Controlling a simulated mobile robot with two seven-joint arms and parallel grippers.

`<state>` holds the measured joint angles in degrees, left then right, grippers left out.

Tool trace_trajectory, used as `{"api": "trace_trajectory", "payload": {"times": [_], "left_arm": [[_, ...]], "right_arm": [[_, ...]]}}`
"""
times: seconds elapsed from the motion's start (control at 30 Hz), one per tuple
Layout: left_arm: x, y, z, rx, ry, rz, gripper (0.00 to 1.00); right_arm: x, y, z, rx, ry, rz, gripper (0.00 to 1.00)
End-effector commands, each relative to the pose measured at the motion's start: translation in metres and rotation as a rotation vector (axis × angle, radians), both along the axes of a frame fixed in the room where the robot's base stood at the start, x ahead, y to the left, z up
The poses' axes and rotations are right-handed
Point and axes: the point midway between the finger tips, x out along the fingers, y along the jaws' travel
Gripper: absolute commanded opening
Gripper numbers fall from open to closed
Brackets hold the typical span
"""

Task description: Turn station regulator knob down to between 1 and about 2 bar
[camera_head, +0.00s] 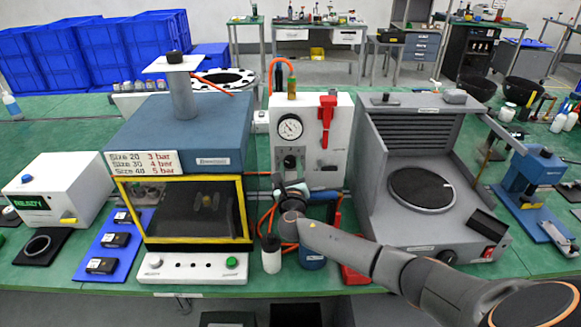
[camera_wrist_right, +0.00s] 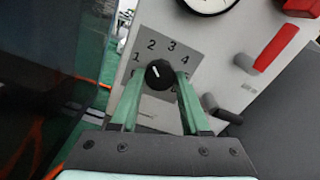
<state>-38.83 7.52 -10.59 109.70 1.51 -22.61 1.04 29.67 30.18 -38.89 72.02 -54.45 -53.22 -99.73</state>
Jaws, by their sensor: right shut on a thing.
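The station regulator panel (camera_head: 316,115) is a light grey upright box behind the middle of the table, with a round pressure gauge (camera_head: 290,128) on its face. The black regulator knob (camera_wrist_right: 159,74) shows in the right wrist view, with the numbers 1 to 4 on a grey scale plate around it. Its white mark points toward the upper left, but I cannot read the exact setting. My right gripper (camera_wrist_right: 155,88) is shut on the knob, one green finger on each side. In the head view my right arm hides part of the panel's lower front. My left gripper is not in view.
A red lever (camera_head: 327,112) is on the panel's right side, and a small dark-tipped handle (camera_wrist_right: 222,110) sticks out near the gripper. A yellow-framed chamber (camera_head: 183,243) stands left of the panel, a grey open-front machine (camera_head: 376,225) right. Bottles and orange hoses crowd the panel's foot.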

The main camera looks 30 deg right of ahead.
Motion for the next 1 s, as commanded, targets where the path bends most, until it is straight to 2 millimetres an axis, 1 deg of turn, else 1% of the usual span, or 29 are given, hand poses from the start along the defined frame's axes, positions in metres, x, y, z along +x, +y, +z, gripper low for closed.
{"api": "trace_trajectory", "payload": {"times": [0.13, 0.33, 0.83, 0.87, 1.0], "left_arm": [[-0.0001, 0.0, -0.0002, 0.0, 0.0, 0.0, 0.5], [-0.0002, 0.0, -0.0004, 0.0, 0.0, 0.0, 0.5], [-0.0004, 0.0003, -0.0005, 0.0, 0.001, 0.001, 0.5], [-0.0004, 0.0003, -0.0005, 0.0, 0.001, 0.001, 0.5], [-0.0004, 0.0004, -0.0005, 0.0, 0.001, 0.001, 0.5]], "right_arm": [[-0.0002, -0.0001, -0.0003, -0.061, 0.037, 0.0, 0.0], [-0.0002, -0.0002, -0.0002, -0.105, 0.064, 0.0, 0.0], [-0.0001, -0.0002, -0.0001, -0.118, 0.072, 0.0, 0.0], [-0.0001, -0.0002, 0.0, -0.118, 0.072, 0.0, 0.48], [-0.0001, -0.0002, 0.0, -0.118, 0.072, 0.0, 0.64]]}}
